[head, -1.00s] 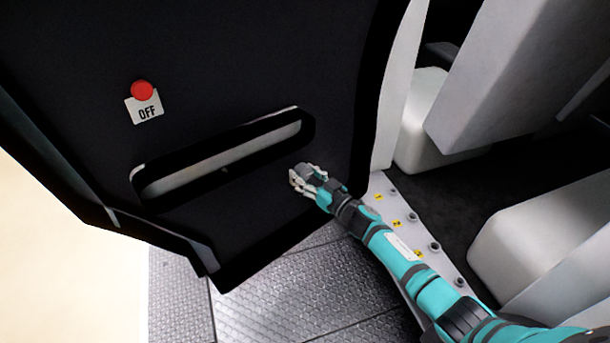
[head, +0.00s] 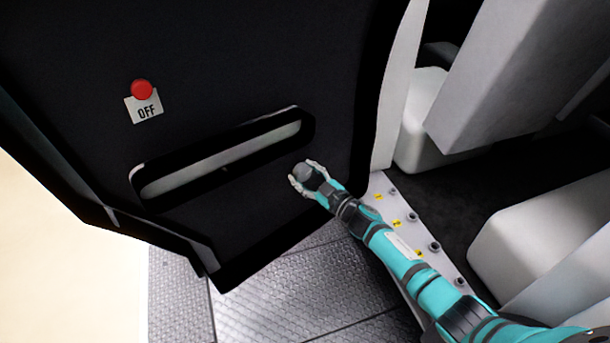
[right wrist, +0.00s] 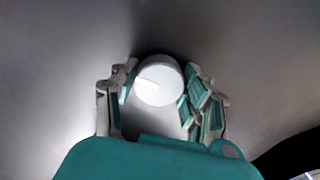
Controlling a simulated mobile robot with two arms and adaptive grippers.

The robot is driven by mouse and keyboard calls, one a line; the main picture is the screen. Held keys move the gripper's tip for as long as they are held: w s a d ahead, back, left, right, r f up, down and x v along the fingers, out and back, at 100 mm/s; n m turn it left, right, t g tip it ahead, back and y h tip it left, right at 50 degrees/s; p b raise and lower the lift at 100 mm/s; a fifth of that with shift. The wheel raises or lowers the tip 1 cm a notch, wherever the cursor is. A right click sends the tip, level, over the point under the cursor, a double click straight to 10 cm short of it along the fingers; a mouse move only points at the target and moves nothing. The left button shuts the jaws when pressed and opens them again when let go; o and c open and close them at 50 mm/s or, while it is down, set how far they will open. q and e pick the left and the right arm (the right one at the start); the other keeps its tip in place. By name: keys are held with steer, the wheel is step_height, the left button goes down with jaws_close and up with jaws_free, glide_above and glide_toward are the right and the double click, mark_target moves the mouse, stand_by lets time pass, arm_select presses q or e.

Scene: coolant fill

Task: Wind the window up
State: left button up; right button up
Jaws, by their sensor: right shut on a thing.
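The black door panel (head: 250,60) fills the left and middle of the head view. My right gripper (head: 305,177) is at the panel's lower right, below the right end of a long slot-shaped pocket. It is shut on a round knob, which shows as a light disc with a pale line across part of its face in the right wrist view (right wrist: 158,82). The window glass is not visible in either view. My left gripper is not in view.
A red button (head: 142,90) with an OFF label (head: 145,108) is on the panel at upper left. The pocket (head: 225,160) has a raised black rim. Pale seats (head: 540,230) stand at right, beside a sill strip with numbered yellow labels (head: 397,222). Metal plate flooring (head: 280,290) lies below.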

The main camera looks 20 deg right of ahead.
steer(key=shift+n, duration=1)
steer(key=shift+n+b, duration=0.3)
steer(key=shift+n, duration=1)
steer(key=n, duration=0.2)
steer(key=shift+n+b, duration=0.4)
steer(key=n+b, duration=0.1)
steer(key=n, duration=0.2)
steer(key=shift+n, duration=0.3)
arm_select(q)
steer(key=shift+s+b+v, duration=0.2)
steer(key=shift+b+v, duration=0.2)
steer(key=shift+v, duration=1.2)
arm_select(e)
steer(key=shift+n, duration=1.5)
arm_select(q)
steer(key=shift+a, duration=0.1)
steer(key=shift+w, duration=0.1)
